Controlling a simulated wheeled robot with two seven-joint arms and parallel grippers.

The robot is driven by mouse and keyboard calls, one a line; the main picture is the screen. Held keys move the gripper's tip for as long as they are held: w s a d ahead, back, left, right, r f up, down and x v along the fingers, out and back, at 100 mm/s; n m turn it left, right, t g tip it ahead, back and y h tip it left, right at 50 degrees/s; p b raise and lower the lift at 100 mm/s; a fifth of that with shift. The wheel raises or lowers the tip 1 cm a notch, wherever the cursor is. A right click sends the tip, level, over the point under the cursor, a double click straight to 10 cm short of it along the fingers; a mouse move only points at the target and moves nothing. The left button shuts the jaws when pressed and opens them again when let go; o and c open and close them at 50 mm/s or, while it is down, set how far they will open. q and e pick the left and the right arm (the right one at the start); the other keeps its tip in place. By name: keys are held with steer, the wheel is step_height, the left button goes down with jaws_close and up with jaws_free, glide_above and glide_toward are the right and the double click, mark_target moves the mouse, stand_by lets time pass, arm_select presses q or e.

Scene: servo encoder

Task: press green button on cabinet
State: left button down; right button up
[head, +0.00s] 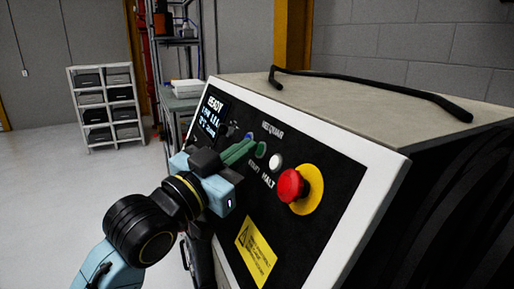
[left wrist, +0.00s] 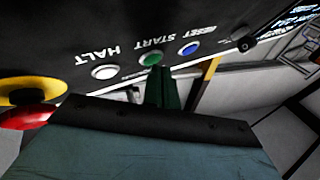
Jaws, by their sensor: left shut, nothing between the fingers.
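The cabinet's sloped black panel (head: 325,165) carries a row of buttons. The green button (head: 261,149) sits between a blue button and the white button (head: 275,161). In the left wrist view the green button (left wrist: 151,58) is under the START label, with the blue button (left wrist: 189,48) to its right and the white button (left wrist: 104,72) to its left. My left gripper (head: 250,144) is shut and empty, its green fingers pointing at the panel. The fingertips (left wrist: 160,70) are right by the green button. I cannot tell whether they touch it. My right gripper is not in view.
A red mushroom knob (head: 291,186) on a yellow disc stands out from the panel. A yellow warning label (head: 256,252) is below. A lit display (head: 209,114) is at the panel's left. A black handle bar (head: 370,84) lies across the cabinet top. Shelving (head: 106,106) stands far left.

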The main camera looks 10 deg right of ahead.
arm_select(q)
steer(key=shift+d, duration=0.15)
stand_by(0.4)
steer(key=shift+s+a+r+p, duration=0.1)
steer(key=shift+a+r+p, duration=0.05)
steer(key=shift+a+p, duration=0.35)
steer(key=a+r+p, duration=0.1)
steer(key=s+a+p, duration=0.1)
steer(key=a, duration=0.1)
steer(key=a+r, duration=0.1)
steer(key=a, duration=0.1)
steer(key=shift+s+r+p, duration=0.3)
steer(key=shift+s+p, duration=0.05)
steer(key=shift+p, duration=0.05)
stand_by(0.5)
